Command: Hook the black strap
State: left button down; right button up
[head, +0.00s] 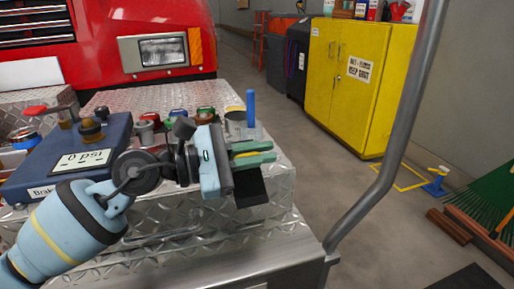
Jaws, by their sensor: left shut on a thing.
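My left gripper (254,154) reaches in from the left over the front edge of the diamond-plate bumper (170,232). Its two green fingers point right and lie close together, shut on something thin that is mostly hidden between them. It appears to be the black strap, but I see no clear length of it. A black block-like shape sits just below the fingers; I cannot tell whether it is strap or part of my gripper. No hook shows clearly. My right gripper is not in view.
A blue pump box (82,160) reading 0 psi sits left on the bumper. Several coloured caps (178,114) and an upright blue post (251,108) stand behind my gripper. A bent grey pipe (388,165) rises at the right. A yellow cabinet (345,85) stands beyond open floor.

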pick_arm(q)
jog(key=shift+f, duration=0.15)
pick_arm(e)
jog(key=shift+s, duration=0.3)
pick_arm(q)
jog(key=c, duration=1.5)
grip_release()
